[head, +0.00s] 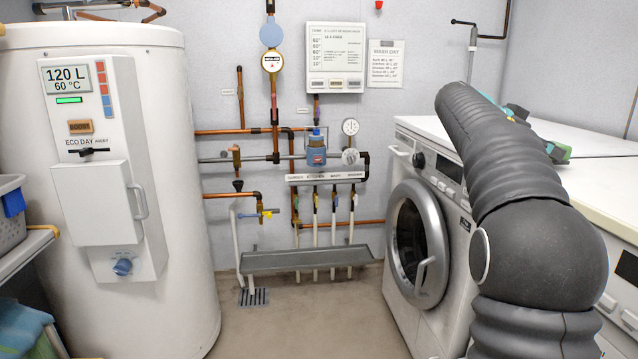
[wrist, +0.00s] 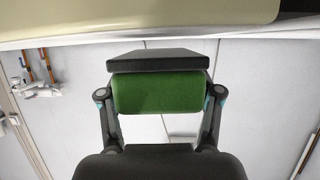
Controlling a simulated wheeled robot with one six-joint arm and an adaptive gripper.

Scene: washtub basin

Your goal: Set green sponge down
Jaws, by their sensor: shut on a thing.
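The green sponge (wrist: 157,93) is a dark green block in the middle of the wrist view. My gripper (wrist: 158,106) is shut on it, with a dark pad along its upper edge and finger links on both sides. In the head view my arm hides most of the gripper. Dark and teal parts of it (head: 518,113) show past the arm, above the white top at the right. Whether the sponge touches any surface is not clear.
A front-loading washing machine (head: 418,240) stands beside my arm. A cream worktop (head: 594,222) runs along the right. A cream edge (wrist: 130,18) crosses the top of the wrist view. A white water heater (head: 180,200) and a grey basket (head: 10,230) are at the left.

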